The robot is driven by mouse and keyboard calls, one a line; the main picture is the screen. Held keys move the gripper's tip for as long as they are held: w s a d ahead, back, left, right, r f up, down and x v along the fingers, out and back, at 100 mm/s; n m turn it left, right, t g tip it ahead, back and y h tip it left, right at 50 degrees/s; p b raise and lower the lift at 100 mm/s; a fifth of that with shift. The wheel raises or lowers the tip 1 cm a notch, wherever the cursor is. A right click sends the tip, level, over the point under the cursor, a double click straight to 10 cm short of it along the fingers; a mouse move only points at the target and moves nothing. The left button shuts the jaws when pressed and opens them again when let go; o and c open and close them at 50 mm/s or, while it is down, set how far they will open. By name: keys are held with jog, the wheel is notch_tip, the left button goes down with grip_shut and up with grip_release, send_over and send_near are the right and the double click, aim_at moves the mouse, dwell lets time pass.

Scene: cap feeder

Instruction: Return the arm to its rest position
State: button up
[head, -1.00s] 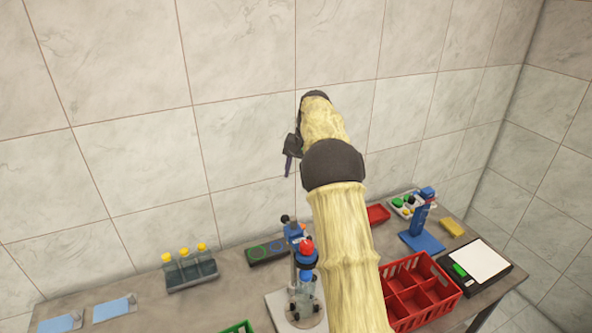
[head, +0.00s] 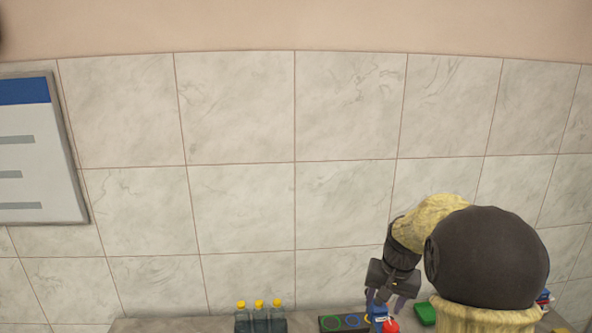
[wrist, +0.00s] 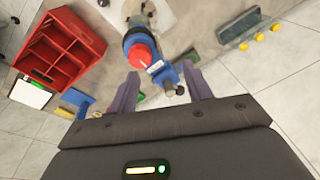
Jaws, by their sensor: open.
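My gripper (head: 386,297) hangs from my bent arm at the lower right of the head view, in front of the tiled wall. In the wrist view my gripper (wrist: 162,92) shows two dark purple fingers spread apart with nothing held between them. Beyond the fingers is the blue cap feeder (wrist: 168,80) with a red dome (wrist: 141,55), apart from the gripper. In the head view only the red dome (head: 391,326) and a bit of the blue feeder (head: 377,311) show at the bottom edge.
Bottles with yellow caps (head: 259,314) stand left on the table, next to a dark pad with coloured rings (head: 344,322). A green block (head: 426,313) lies near my arm. The wrist view shows a red divided crate (wrist: 62,48). A board (head: 38,150) hangs on the wall.

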jog(key=s+a+f+n+b, duration=0.1)
jog(key=s+a+f+n, duration=0.1)
jog(key=s, duration=0.7)
jog(key=s+a+f+n+t+b, duration=0.1)
jog(key=s+a+f, duration=0.2)
jog(key=s, duration=0.7)
notch_tip(320, 180, down, 2)
jog(key=shift+f+n+h, duration=0.15)
jog(key=shift+n+h, duration=0.15)
jog(key=shift+n, duration=0.1)
